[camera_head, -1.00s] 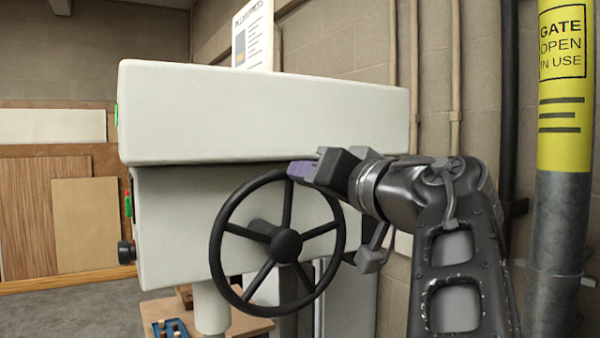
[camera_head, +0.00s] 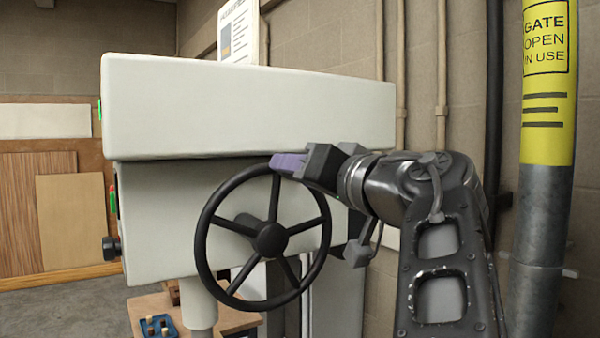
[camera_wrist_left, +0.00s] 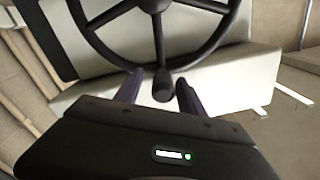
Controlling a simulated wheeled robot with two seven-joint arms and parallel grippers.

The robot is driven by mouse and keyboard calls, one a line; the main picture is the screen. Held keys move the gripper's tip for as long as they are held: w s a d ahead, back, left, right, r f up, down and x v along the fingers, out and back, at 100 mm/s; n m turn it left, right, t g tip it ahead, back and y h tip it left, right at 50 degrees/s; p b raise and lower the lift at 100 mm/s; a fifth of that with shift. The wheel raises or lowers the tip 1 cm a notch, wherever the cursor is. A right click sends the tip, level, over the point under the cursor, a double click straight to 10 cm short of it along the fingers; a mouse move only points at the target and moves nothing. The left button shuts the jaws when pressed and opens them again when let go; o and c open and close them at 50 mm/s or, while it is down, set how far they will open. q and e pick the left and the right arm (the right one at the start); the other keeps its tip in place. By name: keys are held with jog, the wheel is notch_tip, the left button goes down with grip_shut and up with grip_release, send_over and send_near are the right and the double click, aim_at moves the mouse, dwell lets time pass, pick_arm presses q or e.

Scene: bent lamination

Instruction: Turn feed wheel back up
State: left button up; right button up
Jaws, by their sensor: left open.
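The feed wheel (camera_head: 271,240) is a black spoked handwheel on the front of a pale machine (camera_head: 245,105). It shows in the left wrist view (camera_wrist_left: 157,35) too, with its rim crossing above my fingers. My left gripper (camera_head: 288,162), with purple fingers, is at the top of the wheel's rim in the head view. In the left wrist view its two fingers (camera_wrist_left: 160,80) are apart, one on each side of the wheel's black knob handle (camera_wrist_left: 162,88). I cannot tell whether they touch it. The gripper hides the knob in the head view. My right gripper is not in view.
A grey post with a yellow gate sign (camera_head: 547,80) stands at the right. Pipes (camera_head: 441,70) run up the wall behind. A small wooden table (camera_head: 230,322) with a blue tray (camera_head: 160,327) is below the machine. Boards (camera_head: 70,225) lean at the left.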

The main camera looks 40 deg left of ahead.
pick_arm(q)
jog(key=b+v, duration=0.1)
jog(key=v, duration=0.7)
jog(key=shift+a, duration=0.1)
dwell(0.5)
